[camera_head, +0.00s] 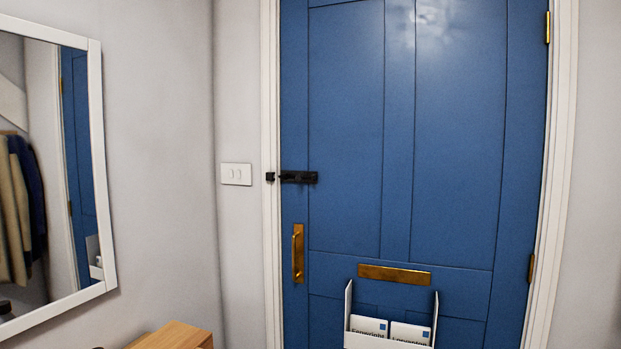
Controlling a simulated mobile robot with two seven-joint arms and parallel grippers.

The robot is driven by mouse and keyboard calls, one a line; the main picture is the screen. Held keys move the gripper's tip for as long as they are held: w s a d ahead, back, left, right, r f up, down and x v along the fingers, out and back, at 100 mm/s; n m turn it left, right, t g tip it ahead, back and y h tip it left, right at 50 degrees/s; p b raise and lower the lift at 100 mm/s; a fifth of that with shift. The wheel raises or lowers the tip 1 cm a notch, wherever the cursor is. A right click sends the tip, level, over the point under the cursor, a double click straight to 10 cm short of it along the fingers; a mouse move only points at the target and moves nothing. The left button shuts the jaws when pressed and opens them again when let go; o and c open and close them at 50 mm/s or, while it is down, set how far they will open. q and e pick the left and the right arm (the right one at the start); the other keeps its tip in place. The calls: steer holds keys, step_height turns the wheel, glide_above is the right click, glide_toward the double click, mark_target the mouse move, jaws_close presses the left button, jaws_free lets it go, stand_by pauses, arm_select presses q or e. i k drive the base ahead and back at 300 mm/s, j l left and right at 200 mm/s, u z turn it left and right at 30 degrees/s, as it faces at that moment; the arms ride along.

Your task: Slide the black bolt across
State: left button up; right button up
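The black bolt (298,177) is mounted level on the left edge of the blue door (350,130), above the brass pull handle. A small black keeper (270,177) sits on the white door frame just left of it. A narrow gap seems to show between bolt and keeper, but the rod's exact position is too small to tell. The door looks closed in its frame. Neither of my grippers is in view.
A brass handle (298,253) and a brass letter plate (394,274) are on the door. A white holder (388,342) with printed papers is below. A wooden top (175,336) stands lower left.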

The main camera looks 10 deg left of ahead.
mark_target(299, 179)
steer(key=i+l, duration=0.3)
steer(key=i, duration=0.2)
steer(key=i+l, duration=0.25)
steer(key=i, duration=0.25)
steer(key=i+l+u, duration=0.1)
steer(key=u, duration=0.25)
steer(key=i+l+u, duration=0.1)
steer(key=u, duration=0.2)
steer(key=i+l+u, duration=0.15)
steer(key=u, duration=0.2)
